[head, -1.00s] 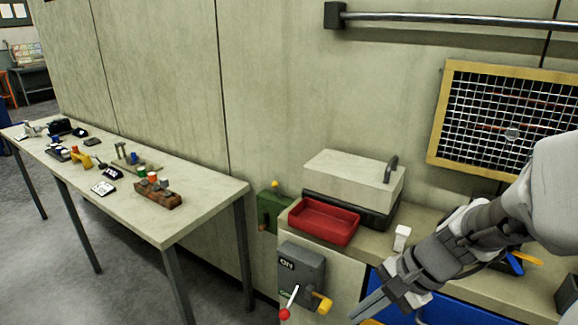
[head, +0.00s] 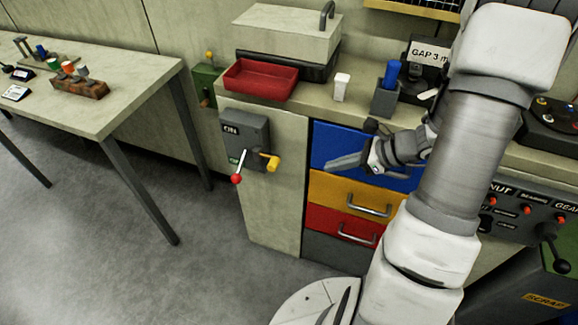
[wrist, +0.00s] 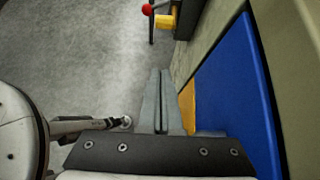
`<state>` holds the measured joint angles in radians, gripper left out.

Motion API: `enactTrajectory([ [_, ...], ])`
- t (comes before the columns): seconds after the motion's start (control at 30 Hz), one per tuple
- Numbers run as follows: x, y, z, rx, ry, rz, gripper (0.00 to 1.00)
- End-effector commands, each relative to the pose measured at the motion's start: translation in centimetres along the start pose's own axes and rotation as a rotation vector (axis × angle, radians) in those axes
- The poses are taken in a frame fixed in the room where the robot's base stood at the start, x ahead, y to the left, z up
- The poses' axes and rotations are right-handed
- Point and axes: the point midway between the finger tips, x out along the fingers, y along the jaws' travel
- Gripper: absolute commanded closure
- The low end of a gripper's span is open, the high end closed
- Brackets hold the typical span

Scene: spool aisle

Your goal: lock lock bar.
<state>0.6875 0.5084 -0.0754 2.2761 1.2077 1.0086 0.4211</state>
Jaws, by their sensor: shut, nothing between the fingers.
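A dark grey switch box (head: 248,130) marked ON is on the front left of the cabinet. It bears a thin white lever with a red knob (head: 237,178) angled down, and a yellow handle (head: 268,162) sticking out on its right. I cannot tell which part is named the lock bar. In the wrist view the red knob (wrist: 147,9) and yellow handle (wrist: 165,21) show at the top, beyond my fingertips. My gripper (head: 330,165) is shut and empty, in front of the blue drawer (head: 332,143), right of the box and apart from it.
Yellow (head: 335,190) and red (head: 322,221) drawers lie below the blue one. A red tray (head: 262,80) and a white block (head: 341,86) are on the counter. A work table (head: 125,105) stands left. The floor (head: 120,250) before the switch box is clear.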

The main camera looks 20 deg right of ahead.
Motion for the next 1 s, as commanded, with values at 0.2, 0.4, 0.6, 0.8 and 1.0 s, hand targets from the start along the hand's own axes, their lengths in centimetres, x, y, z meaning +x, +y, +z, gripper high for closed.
enactTrajectory([
  [0.2, 0.1, 0.0, 0.0, -0.003, 0.001, 0.001, 1.00],
  [0.4, 1.9, 0.1, -0.1, -0.004, 0.000, 0.005, 1.00],
  [0.6, 6.1, 0.2, -0.2, -0.004, 0.000, 0.007, 1.00],
  [0.8, 10.2, 0.1, -0.2, -0.005, 0.001, 0.005, 1.00],
  [1.0, 11.9, 0.1, 2.2, -0.008, 0.001, 0.003, 1.00],
])
